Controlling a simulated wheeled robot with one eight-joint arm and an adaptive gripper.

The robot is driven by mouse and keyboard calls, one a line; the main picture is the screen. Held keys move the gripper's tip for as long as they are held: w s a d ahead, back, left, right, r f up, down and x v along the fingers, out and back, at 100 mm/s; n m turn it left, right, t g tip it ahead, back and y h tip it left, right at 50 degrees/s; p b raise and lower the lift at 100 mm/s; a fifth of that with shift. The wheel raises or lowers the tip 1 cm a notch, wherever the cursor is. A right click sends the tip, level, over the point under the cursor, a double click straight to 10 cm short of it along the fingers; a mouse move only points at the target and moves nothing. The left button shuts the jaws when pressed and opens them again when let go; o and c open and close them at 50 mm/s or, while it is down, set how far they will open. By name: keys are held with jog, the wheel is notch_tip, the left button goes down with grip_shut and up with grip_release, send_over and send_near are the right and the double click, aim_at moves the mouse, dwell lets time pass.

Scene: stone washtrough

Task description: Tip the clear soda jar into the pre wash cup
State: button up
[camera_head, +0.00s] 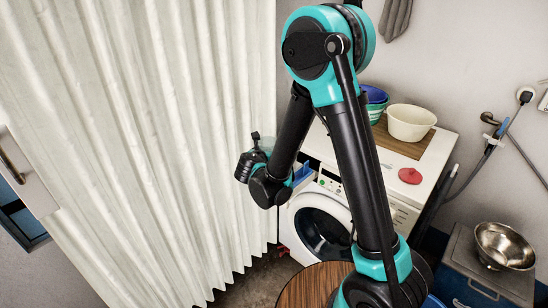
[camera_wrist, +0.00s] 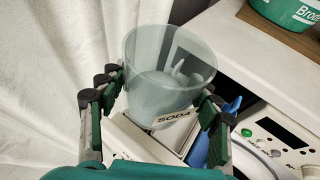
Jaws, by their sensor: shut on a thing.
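The clear soda jar (camera_wrist: 168,62) is see-through, open at the top and labelled SODA. My gripper (camera_wrist: 153,98) is shut on it, with dark green finger pads at its left and right sides. The jar looks close to upright; some pale shapes show inside it, but I cannot tell what they are. Below and behind it is the pulled-out white washer drawer (camera_wrist: 136,133), with a blue part (camera_wrist: 231,106) at its right. The pre wash cup cannot be told apart; the jar and fingers hide much of the drawer. In the head view my gripper (camera_head: 256,150) is left of the washing machine.
The washing machine (camera_head: 322,222) stands behind my arm. On its top are a red lid (camera_head: 410,175), a cream bowl (camera_head: 411,122) and a green-and-blue tub (camera_head: 375,100) on a wooden board. A white curtain (camera_head: 130,130) hangs close on the left. A metal bowl (camera_head: 504,245) is at right.

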jog(key=shift+s+a+r+g, duration=0.2)
jog(key=shift+s+g, duration=0.1)
jog(key=shift+g, duration=0.1)
jog(key=shift+r+g+y, duration=0.1)
jog(key=shift+g+y, duration=0.2)
jog(key=shift+g, duration=0.2)
jog(key=shift+d, duration=0.1)
jog(key=shift+s+r+m+g, duration=0.15)
jog(key=shift+m+g, duration=0.25)
jog(key=shift+g, duration=0.3)
jog(key=shift+s+y, duration=0.1)
jog(key=shift+y, duration=0.2)
jog(key=shift+r+g, duration=0.1)
jog(key=shift+g, duration=0.3)
jog(key=shift+s+r+g+y, duration=0.1)
jog(key=shift+g+y, duration=0.3)
jog(key=shift+g, duration=0.3)
jog(key=shift+a+m, duration=0.2)
jog(key=shift+m, duration=0.1)
jog(key=shift+s+r+g+y, duration=0.1)
jog(key=shift+g+y, duration=0.4)
jog(key=shift+g, duration=0.4)
